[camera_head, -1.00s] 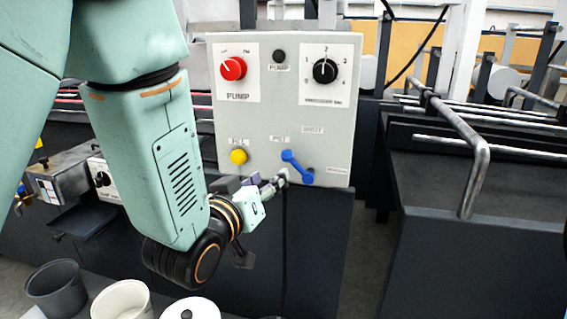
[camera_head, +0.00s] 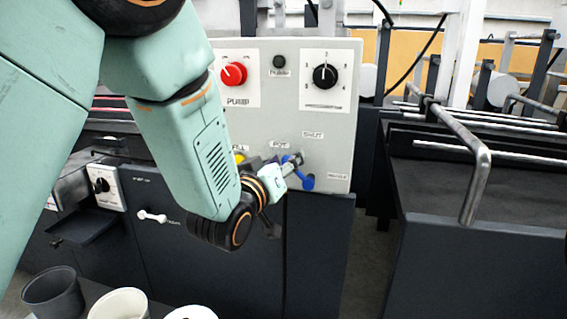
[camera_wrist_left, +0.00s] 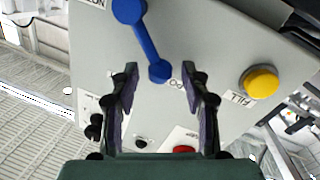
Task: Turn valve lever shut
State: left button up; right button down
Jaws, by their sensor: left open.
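The blue valve lever (camera_head: 308,183) is on the grey control panel, and its upper part is hidden by my gripper in the head view. My left gripper (camera_head: 292,164) is at the panel's lower part, over the lever. In the wrist view its dark fingers (camera_wrist_left: 161,80) are open, with the lever's small end between the tips in the picture. I cannot tell whether they touch it. My right gripper is not in view.
The panel also has a red PUMP knob (camera_head: 233,74), a black dial (camera_head: 325,74) and a yellow FILL button (camera_wrist_left: 262,83). A SHUT label (camera_head: 312,135) is above the lever. Cups (camera_head: 52,292) stand at the lower left. A metal rail (camera_head: 470,185) is at the right.

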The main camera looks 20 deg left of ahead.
pick_arm(q)
grip_shut()
dwell(0.4)
dwell(0.4)
